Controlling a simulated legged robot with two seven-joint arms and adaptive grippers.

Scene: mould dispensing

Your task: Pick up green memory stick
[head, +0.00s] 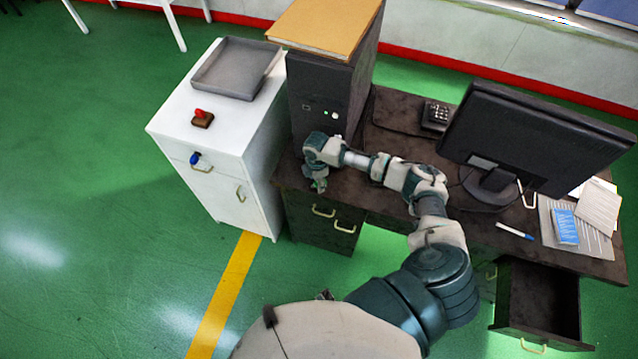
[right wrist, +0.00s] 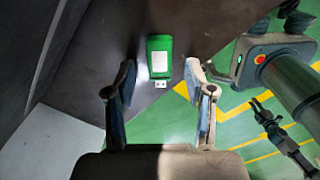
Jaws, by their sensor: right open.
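The green memory stick (right wrist: 159,57) has a white label and a metal plug that points towards my wrist. It lies on the dark desk (right wrist: 110,42) near the edge. My right gripper (right wrist: 160,76) is open, with one finger on each side of the stick's plug end; gaps show between the stick and both fingers. In the head view my right gripper (head: 319,184) is at the desk's left front corner, in front of the black computer tower (head: 335,85). The stick cannot be clearly made out there.
A white cabinet (head: 225,165) with a grey tray (head: 222,85) and a red-topped button stands left of the desk. A monitor (head: 535,135), phone (head: 435,115), marker (head: 514,231) and papers are on the desk's right side. A drawer (head: 540,325) hangs open at lower right.

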